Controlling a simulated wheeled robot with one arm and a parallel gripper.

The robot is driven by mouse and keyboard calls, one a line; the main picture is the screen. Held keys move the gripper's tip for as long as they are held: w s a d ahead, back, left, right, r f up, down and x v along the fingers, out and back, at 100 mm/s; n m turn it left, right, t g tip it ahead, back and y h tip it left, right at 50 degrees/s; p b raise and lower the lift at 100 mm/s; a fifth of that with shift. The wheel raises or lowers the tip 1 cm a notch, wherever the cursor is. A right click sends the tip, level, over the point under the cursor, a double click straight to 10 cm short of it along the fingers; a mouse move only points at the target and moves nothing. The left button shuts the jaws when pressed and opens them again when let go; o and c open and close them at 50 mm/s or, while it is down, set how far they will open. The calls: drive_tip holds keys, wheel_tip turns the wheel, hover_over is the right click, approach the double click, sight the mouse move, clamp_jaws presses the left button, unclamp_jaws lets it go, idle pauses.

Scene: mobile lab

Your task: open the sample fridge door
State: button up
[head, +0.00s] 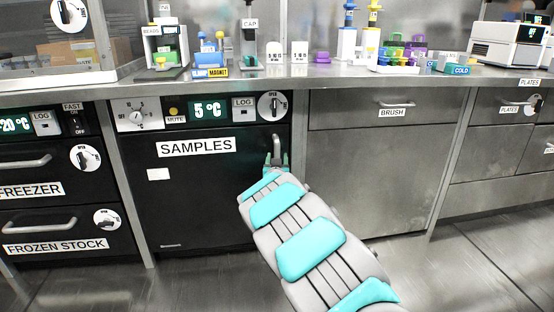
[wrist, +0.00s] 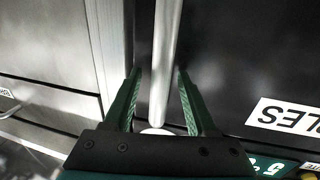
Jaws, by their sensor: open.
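The sample fridge door (head: 205,215) is black with a white SAMPLES label and stands shut under the counter. Its grey vertical bar handle (head: 277,146) is at the upper right of the door. My gripper (head: 276,164) is at the handle, with the arm reaching up from the lower right. In the wrist view my gripper (wrist: 158,72) is open, with one green finger on each side of the handle (wrist: 165,50). Gaps show between the bar and both fingers. The SAMPLES label (wrist: 290,115) appears upside down on the right there.
Above the door, a panel holds a 5 °C display (head: 208,111) and a round dial (head: 271,105). The freezer drawers (head: 60,215) are to the left. A steel BRUSH cabinet (head: 370,180) is to the right. The counter above carries labware. The floor in front is clear.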

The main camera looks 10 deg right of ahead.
clamp_jaws()
idle(0.4)
idle(1.0)
